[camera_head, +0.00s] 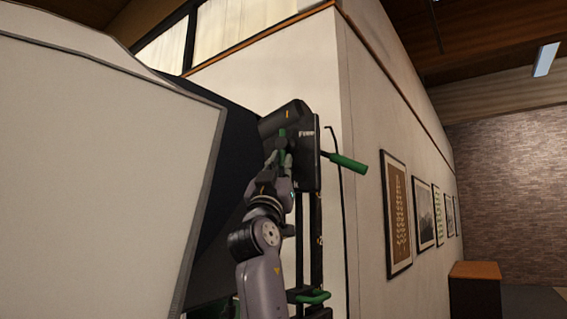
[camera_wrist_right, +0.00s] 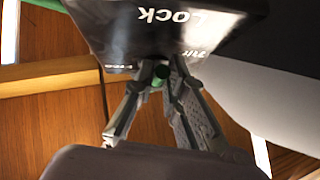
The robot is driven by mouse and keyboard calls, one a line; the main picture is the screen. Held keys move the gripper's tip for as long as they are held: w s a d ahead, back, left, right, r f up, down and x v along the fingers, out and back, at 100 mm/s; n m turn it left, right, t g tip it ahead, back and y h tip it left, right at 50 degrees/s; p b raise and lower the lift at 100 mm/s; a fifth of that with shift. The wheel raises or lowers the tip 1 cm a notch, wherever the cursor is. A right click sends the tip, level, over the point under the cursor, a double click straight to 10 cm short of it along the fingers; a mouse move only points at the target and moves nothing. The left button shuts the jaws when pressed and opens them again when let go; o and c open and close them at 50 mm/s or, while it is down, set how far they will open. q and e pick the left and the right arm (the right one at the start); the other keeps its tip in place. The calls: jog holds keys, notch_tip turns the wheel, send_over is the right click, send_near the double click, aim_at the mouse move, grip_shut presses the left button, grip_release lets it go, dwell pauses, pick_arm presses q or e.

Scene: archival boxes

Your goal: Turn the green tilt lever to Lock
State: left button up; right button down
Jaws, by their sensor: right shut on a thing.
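The green tilt lever (camera_head: 281,142) stands on the dark head of a stand, in front of the white wall. My right gripper (camera_head: 279,160) reaches up to it from below and is shut on it. In the right wrist view, the green lever end (camera_wrist_right: 157,82) shows between the fingertips (camera_wrist_right: 164,74), under a black housing (camera_wrist_right: 105,25). The housing carries the upside-down word LOCK (camera_wrist_right: 172,17) and smaller lettering beside the lever. The fingers hide part of the lever, so its exact angle is hard to tell. My left gripper is not in view.
A green-gripped handle (camera_head: 348,163) sticks out to the right of the stand's head. Another green lever (camera_head: 313,297) sits lower on the stand's column. A large pale panel (camera_head: 100,170) fills the left. Framed pictures (camera_head: 397,212) hang on the wall at right.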

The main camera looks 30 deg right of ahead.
jog(key=shift+m+g+h, duration=0.3)
jog(key=shift+m+g, duration=0.1)
jog(key=shift+m, duration=0.1)
jog(key=c, duration=1.6)
grip_release()
jog(key=shift+c, duration=0.2)
jog(key=v, duration=1.2)
jog(key=shift+w, duration=0.1)
